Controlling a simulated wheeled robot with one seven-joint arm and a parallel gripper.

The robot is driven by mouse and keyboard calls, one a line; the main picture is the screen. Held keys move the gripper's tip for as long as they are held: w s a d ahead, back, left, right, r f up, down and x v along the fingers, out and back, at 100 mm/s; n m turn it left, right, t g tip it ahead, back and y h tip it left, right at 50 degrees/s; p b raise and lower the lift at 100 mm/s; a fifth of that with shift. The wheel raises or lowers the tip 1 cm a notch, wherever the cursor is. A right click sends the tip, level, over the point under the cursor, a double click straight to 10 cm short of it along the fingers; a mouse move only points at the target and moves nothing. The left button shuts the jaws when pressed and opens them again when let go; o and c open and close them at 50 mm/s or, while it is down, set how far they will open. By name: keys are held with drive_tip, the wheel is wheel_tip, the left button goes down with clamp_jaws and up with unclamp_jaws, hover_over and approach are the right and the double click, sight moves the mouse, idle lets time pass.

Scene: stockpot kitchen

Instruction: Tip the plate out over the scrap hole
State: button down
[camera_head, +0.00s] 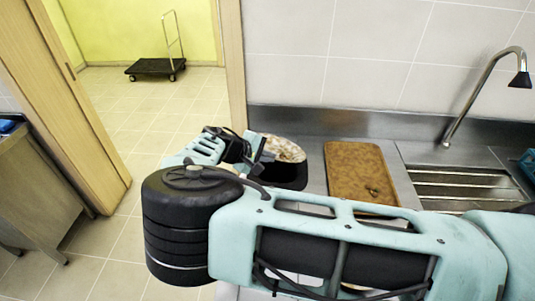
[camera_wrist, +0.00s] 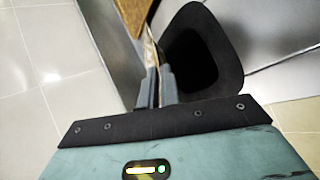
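The plate (camera_head: 284,149) is whitish with brown stains on its face. It is tilted steeply beside and partly above the black scrap hole (camera_head: 287,176). In the wrist view the plate (camera_wrist: 152,50) shows nearly edge-on as a thin pale strip, and the dark scrap hole (camera_wrist: 200,50) lies just right of it. My gripper (camera_head: 252,150) is at the plate's left side. In the wrist view the two fingers of my gripper (camera_wrist: 158,88) close on the plate's near edge. My arm hides part of the hole in the head view.
A brown board (camera_head: 358,168) lies on the steel counter right of the hole. A slatted sink (camera_head: 465,184) and a tall tap (camera_head: 486,88) are further right. A wooden door frame (camera_head: 234,65) stands left of the counter. A trolley (camera_head: 155,66) is far behind.

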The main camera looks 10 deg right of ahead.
drive_tip(key=r+y+p, duration=0.1)
drive_tip(key=r+p, duration=0.1)
drive_tip(key=d+r+g+y+p, duration=0.1)
drive_tip(key=r+p, duration=0.1)
drive_tip(key=w+r+y+p, duration=0.1)
drive_tip(key=r+y+p, duration=0.1)
drive_tip(key=p, duration=0.1)
drive_tip(key=shift+d+r+g, duration=0.1)
drive_tip(key=shift+d+g, duration=0.25)
drive_tip(key=shift+g, duration=0.05)
drive_tip(key=shift+w+d+r+g+y+p, duration=0.2)
drive_tip(key=shift+d+r+g+y, duration=0.2)
drive_tip(key=shift+r+y, duration=0.3)
drive_tip(key=shift+w+d+r+g+y+p, duration=0.2)
drive_tip(key=shift+d+r+g+y, duration=0.15)
drive_tip(key=shift+r+y, duration=0.3)
drive_tip(key=shift+w+d+r+g+y+p, duration=0.2)
drive_tip(key=shift+d+r+g+y, duration=0.2)
drive_tip(key=shift+r+y, duration=0.25)
drive_tip(key=shift+f, duration=0.1)
